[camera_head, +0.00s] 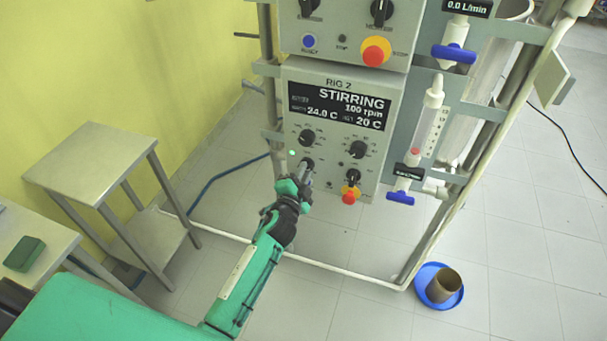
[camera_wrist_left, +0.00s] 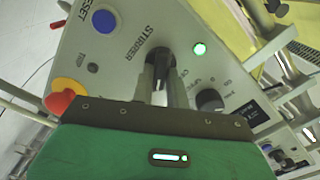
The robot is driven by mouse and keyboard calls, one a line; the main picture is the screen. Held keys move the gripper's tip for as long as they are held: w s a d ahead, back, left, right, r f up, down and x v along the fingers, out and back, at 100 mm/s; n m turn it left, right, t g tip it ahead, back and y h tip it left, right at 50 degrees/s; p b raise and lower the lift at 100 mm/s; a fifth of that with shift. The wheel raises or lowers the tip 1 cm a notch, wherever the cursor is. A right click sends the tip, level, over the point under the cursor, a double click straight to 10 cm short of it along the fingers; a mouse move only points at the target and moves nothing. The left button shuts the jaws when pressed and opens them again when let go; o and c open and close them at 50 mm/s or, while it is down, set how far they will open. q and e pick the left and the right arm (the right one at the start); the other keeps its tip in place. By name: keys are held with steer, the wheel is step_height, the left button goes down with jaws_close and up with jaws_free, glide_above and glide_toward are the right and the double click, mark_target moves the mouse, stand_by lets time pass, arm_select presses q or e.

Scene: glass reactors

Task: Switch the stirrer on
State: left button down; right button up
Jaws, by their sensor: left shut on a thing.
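The RIG 2 control box (camera_head: 375,85) hangs on the metal frame. Its display (camera_head: 340,107) reads STIRRING, 100 rpm, and a small green lamp (camera_head: 292,152) is lit. My left gripper (camera_head: 307,172) is at the lower left knob of this box. In the left wrist view, the black stirrer knob (camera_wrist_left: 158,60) sits between the two fingertips of my left gripper (camera_wrist_left: 160,84), which is shut on it. The fingers hide part of the knob. The green lamp (camera_wrist_left: 200,49) glows beside it. My right gripper is in neither view.
A red-and-yellow stop button (camera_head: 349,195) and more knobs (camera_head: 358,149) are close to the gripper. Blue-handled valves (camera_head: 400,197) are on the right. A steel side table (camera_head: 95,160) stands left. A blue dish with a brown cup (camera_head: 440,287) is on the floor.

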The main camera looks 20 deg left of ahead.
arm_select(q)
steer(key=c, duration=1.4)
jaws_free()
steer(key=shift+s, duration=0.1)
steer(key=s+b, duration=0.1)
steer(key=s, duration=0.6)
steer(key=s+b, duration=0.1)
steer(key=s, duration=0.5)
steer(key=shift+s+a+b, duration=0.2)
steer(key=shift+s+b, duration=0.1)
steer(key=shift+s, duration=0.05)
steer(key=shift+f, duration=0.1)
